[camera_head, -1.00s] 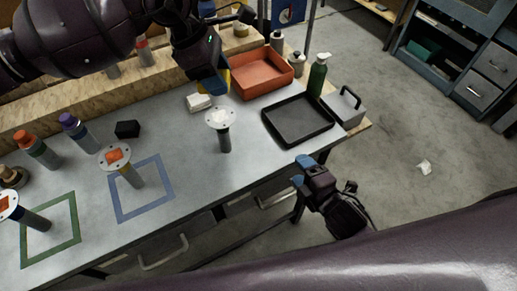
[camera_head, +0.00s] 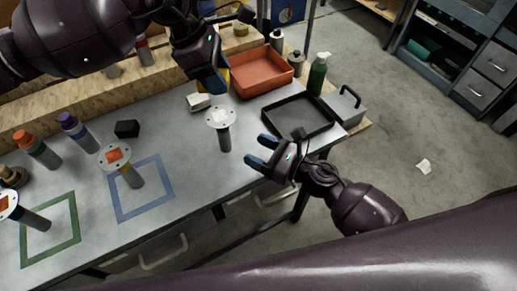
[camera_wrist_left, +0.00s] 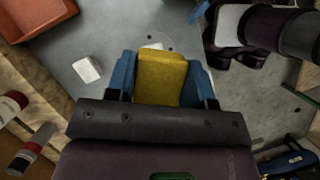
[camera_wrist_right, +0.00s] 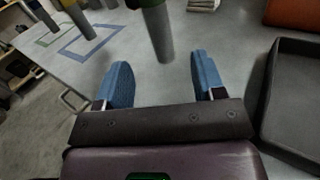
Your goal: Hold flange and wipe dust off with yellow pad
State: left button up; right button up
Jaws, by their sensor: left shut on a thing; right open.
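My left gripper (camera_head: 214,88) is shut on the yellow pad (camera_wrist_left: 162,78), above and behind the nearest flange. In the head view the pad is mostly hidden by the gripper. That flange (camera_head: 221,117) has a round, holed plate with whitish dust on top and a grey stem standing upright on the table. Its plate shows partly behind the pad in the left wrist view (camera_wrist_left: 148,38). My right gripper (camera_head: 262,152) is open and empty at the table's front edge, right of and below this flange. In the right wrist view the stem (camera_wrist_right: 158,35) stands ahead, between the fingers.
Another flange (camera_head: 115,155) with an orange patch stands in the blue square (camera_head: 148,212); a third (camera_head: 8,205) is by the green square (camera_head: 77,225). A black tray (camera_head: 326,130), orange bin (camera_head: 246,92), green bottle (camera_head: 317,75) and white block (camera_head: 198,102) lie around.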

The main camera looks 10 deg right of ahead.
aim_at(218, 133)
jog(key=shift+w+a+n+g, duration=0.2)
jog(key=shift+a+n+g, duration=0.1)
jog(key=shift+n, duration=0.1)
jog(key=x, duration=1.1)
jog(key=shift+w+a+r, duration=0.1)
jog(key=shift+a, duration=0.1)
jog(key=shift+c, duration=0.3)
jog(key=c, duration=1.1)
